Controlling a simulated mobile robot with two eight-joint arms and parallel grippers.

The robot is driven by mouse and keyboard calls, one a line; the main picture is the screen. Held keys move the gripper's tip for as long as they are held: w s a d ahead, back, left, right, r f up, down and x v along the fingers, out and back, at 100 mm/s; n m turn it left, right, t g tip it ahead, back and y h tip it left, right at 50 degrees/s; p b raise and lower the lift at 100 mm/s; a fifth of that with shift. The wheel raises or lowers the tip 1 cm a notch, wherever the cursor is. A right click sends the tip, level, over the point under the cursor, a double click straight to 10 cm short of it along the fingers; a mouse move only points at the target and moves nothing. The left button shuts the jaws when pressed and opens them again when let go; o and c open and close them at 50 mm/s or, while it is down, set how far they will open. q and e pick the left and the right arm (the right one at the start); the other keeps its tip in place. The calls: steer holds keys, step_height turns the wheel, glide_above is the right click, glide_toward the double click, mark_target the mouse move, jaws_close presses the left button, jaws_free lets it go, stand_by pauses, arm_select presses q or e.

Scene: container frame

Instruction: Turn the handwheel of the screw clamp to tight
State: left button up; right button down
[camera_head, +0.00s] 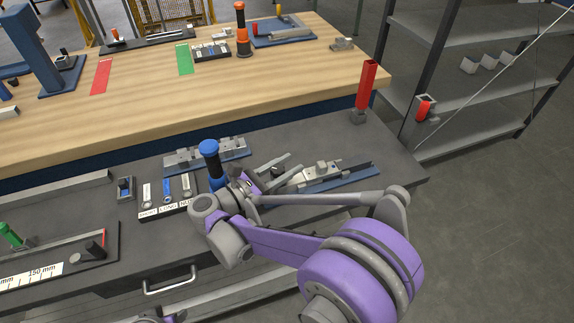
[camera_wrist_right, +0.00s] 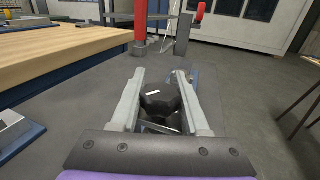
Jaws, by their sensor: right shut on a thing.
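The screw clamp (camera_head: 322,172) is a silver metal block with rails on a blue base plate, on the dark front bench top. A dark, faceted round knob, which looks like its handwheel (camera_wrist_right: 160,98), sits between the fingers in the right wrist view. My right gripper (camera_head: 277,170) is at the left end of the clamp, reaching in from the front. In the right wrist view its two pale fingers (camera_wrist_right: 160,103) close around the dark knob from both sides. My left gripper is not in view.
A blue-topped dark post (camera_head: 210,160) and another blue-based fixture (camera_head: 190,158) stand close left of my right gripper. A tool tray (camera_head: 168,205) lies further left. A red post (camera_head: 366,85) stands at the bench's back right. The wooden bench (camera_head: 140,105) lies behind.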

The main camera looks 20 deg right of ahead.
steer(key=shift+c, duration=2)
jaws_free()
step_height(320, 180, up, 10)
steer(key=p, duration=0.1)
steer(key=shift+p, duration=0.3)
